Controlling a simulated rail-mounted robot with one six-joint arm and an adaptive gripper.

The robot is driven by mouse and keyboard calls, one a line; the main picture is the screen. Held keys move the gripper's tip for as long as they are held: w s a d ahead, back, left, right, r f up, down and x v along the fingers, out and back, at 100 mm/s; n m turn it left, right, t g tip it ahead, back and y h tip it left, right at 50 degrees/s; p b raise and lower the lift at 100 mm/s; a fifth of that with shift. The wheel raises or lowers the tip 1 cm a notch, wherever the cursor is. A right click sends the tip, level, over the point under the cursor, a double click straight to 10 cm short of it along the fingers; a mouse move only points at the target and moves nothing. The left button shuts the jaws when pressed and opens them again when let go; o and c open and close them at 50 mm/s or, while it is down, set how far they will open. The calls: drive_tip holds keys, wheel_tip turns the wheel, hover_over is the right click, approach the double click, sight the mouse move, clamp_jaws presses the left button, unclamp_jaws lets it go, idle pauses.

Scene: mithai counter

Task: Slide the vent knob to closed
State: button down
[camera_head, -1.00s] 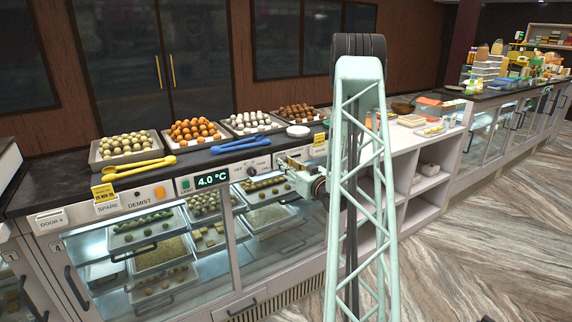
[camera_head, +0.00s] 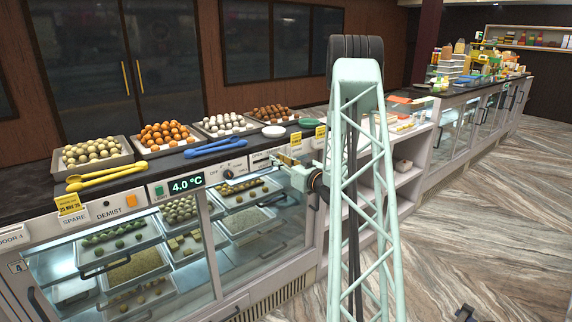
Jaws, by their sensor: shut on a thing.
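The control panel (camera_head: 207,178) runs along the front of the counter, below the dark top. My gripper (camera_head: 278,163) is at this panel, right of a round dial (camera_head: 228,173) marked OFF and below a yellow tag (camera_head: 296,138). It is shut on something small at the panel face. The vent knob itself cannot be made out; the fingers cover that spot. Part of a pale slot plate (camera_head: 259,160) shows just left of the fingers. My lattice arm link hides the panel farther right.
Trays of sweets (camera_head: 97,154), yellow tongs (camera_head: 106,174) and blue tongs (camera_head: 216,146) lie on the counter top above the panel. Glass display doors (camera_head: 140,265) are below. White open shelves (camera_head: 407,160) stand to the right.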

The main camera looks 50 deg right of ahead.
drive_tip(key=shift+s+d+r, duration=0.1)
drive_tip(key=shift+d, duration=0.3)
drive_tip(key=c, duration=2.4)
unclamp_jaws()
drive_tip(key=shift+d, duration=0.15)
drive_tip(key=shift+s, duration=0.1)
drive_tip(key=shift+s, duration=0.15)
drive_tip(key=v, duration=1.1)
drive_tip(key=shift+s, duration=0.3)
